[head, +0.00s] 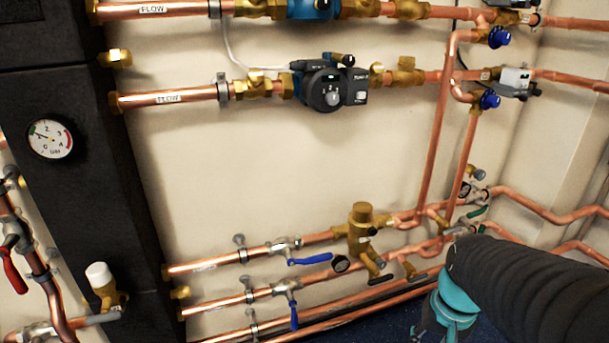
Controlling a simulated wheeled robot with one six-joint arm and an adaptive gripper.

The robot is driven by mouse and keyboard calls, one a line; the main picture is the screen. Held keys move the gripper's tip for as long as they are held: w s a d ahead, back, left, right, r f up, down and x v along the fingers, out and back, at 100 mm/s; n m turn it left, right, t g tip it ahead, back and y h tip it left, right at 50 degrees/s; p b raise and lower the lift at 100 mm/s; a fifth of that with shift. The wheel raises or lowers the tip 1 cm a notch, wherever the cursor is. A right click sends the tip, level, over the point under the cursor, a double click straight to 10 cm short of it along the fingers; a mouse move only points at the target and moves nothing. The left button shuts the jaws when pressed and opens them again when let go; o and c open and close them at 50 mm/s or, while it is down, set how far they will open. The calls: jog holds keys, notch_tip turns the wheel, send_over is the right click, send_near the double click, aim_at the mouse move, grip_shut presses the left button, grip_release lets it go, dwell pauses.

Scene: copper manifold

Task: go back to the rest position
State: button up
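My arm (530,285) enters from the right edge in a black corrugated sleeve, with a teal part (456,300) at its left end near the bottom edge. I cannot make out my gripper or its fingers; they seem to lie beyond the frame's bottom edge or hidden. I see nothing held. The arm is in front of the lower right pipework and hides part of it.
Copper pipes with a blue-lever valve (307,259), another blue lever (294,316) and a brass fitting (360,230) run left of my arm. A pump (330,88) hangs above. A black column with a gauge (50,140) stands left. The middle wall is bare.

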jog(key=s+a+r+n+t, duration=0.3)
jog(key=a+r, duration=0.3)
jog(key=r, duration=0.3)
jog(key=shift+s+a+r+n+t, duration=0.15)
jog(key=shift+n+t, duration=0.25)
jog(key=shift+t, duration=0.2)
